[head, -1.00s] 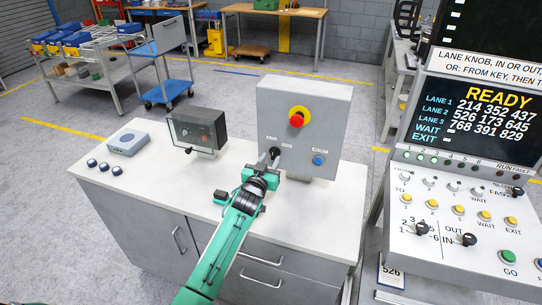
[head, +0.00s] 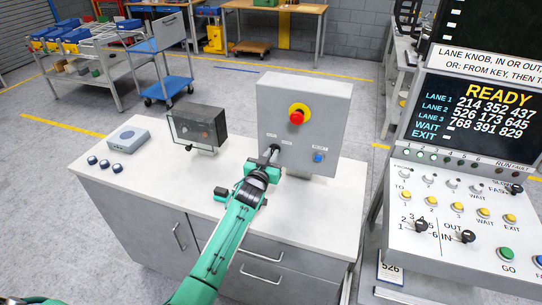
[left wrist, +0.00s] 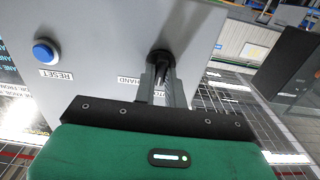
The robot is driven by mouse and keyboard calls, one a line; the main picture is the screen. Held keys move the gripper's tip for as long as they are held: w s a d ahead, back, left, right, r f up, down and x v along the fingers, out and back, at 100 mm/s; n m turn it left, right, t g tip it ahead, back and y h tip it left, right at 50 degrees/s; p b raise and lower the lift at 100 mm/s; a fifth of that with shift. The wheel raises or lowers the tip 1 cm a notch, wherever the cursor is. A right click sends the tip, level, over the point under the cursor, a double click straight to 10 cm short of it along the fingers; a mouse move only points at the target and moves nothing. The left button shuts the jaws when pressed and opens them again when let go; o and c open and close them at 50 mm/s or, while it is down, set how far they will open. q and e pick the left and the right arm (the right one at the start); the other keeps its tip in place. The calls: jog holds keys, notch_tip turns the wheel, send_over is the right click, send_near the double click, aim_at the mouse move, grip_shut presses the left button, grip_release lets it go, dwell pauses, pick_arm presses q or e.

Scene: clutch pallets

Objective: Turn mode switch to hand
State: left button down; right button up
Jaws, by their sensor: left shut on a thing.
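The mode switch is a black knob (head: 269,150) on the front of a grey control box (head: 335,110), left of the blue reset button (head: 319,157). My left gripper (head: 271,155) reaches up to it from the front. In the left wrist view the fingers (left wrist: 161,85) are shut on the black switch knob (left wrist: 160,60). HAND and AUTO labels show beside it, partly hidden by the fingers. The switch's exact pointing direction is hidden by the gripper. My right gripper is not in view.
A red emergency button (head: 297,116) on a yellow base sits above the switch. A dark clear-fronted box (head: 197,126) and a small grey box (head: 128,140) stand left on the white bench top (head: 140,180). A sloped lane console (head: 460,215) stands at the right.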

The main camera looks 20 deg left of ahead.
pick_arm(q)
jog(key=shift+m, duration=0.3)
jog(key=m+b, duration=0.2)
jog(key=m, duration=0.9)
jog(key=shift+d+f, duration=0.1)
jog(key=shift+d, duration=0.05)
dwell(0.4)
jog(key=c, duration=1.5)
grip_release()
jog(key=shift+o, duration=0.2)
